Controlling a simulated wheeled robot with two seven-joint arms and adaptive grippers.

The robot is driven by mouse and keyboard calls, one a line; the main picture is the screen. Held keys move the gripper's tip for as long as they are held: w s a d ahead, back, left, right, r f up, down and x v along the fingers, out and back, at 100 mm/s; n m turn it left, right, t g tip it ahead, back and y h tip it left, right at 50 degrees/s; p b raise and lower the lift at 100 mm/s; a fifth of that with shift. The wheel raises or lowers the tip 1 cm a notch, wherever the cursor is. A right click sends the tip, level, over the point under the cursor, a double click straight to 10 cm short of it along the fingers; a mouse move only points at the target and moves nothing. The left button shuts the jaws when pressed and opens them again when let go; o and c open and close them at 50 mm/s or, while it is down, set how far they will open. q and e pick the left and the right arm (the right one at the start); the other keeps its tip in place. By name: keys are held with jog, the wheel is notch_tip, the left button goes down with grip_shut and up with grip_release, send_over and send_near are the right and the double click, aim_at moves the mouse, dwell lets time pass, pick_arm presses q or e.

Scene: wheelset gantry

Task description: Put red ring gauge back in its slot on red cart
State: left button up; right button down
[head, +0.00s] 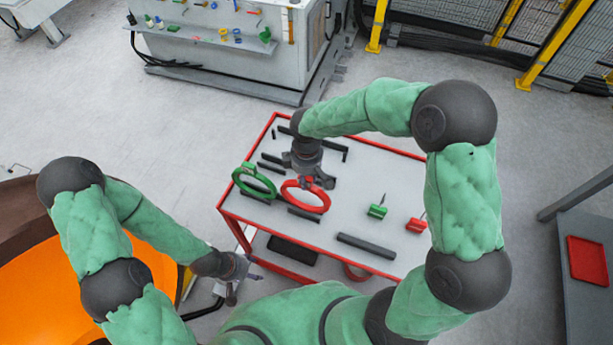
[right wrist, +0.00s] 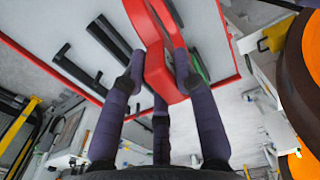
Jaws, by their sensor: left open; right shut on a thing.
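The red ring gauge (head: 326,204) is over the top of the red cart (head: 233,212), beside the green ring. My right gripper (head: 318,182) is shut on its upper part. In the right wrist view, the fingers (right wrist: 160,75) close around the red ring's thick block (right wrist: 158,72). A dark slotted bar (head: 303,214) lies just in front of the ring's lower edge. I cannot tell whether the ring touches the bar or the cart top. My left gripper (head: 240,278) is open and empty, low beside the cart's front left corner.
A green ring gauge (head: 240,184) stands in dark bars at the cart's left. A green gauge (head: 377,211) and a red gauge (head: 416,225) stand at right. A long dark bar (head: 366,246) lies near the front edge. An orange-lined round container (head: 70,290) is at left.

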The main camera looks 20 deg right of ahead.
jog(key=shift+f+b, duration=1.5)
jog(key=shift+f, duration=0.55)
jog(key=c, duration=0.9)
grip_release()
jog(key=shift+r, duration=0.15)
notch_tip(320, 180, up, 12)
jog(key=shift+f, duration=0.1)
